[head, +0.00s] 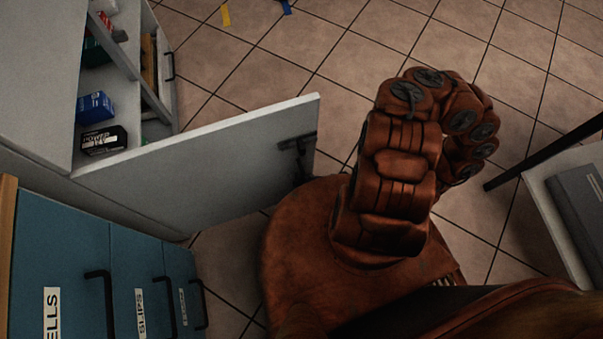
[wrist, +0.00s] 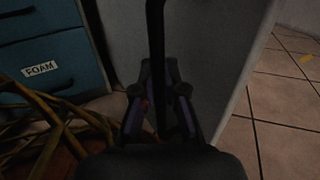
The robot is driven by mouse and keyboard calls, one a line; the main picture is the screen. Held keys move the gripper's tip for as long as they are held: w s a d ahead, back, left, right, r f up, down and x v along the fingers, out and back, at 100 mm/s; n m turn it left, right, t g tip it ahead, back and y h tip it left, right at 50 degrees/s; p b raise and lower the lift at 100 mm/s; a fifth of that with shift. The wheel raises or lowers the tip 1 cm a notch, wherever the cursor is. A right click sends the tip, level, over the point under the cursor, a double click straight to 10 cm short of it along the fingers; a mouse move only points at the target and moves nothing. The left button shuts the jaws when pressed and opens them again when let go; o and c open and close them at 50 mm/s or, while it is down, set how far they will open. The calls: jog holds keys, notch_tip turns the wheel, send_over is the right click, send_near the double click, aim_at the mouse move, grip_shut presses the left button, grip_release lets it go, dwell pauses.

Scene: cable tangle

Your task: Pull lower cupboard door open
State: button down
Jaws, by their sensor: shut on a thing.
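The grey-white lower cupboard door (head: 205,170) stands swung well out from the cupboard in the head view. Its dark handle (head: 297,142) is near the free edge. In the wrist view the handle (wrist: 156,45) is an upright black bar in front of the grey door panel (wrist: 205,45). My gripper (wrist: 160,105) is shut on this bar, one finger on each side. In the head view the gripper is mostly hidden by my orange-brown arm and the door.
The open cupboard holds a blue box (head: 95,107) and a black box (head: 103,140). Blue drawers (head: 60,265) with black handles stand at lower left. Yellow-brown cables (wrist: 60,130) lie at left in the wrist view. A grey-white surface (head: 562,195) stands at right.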

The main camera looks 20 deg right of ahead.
jog(key=c, duration=1.2)
grip_release()
jog(key=shift+d, duration=0.1)
jog(key=v, duration=1.2)
jog(key=shift+w, duration=0.1)
jog(key=shift+x, duration=6)
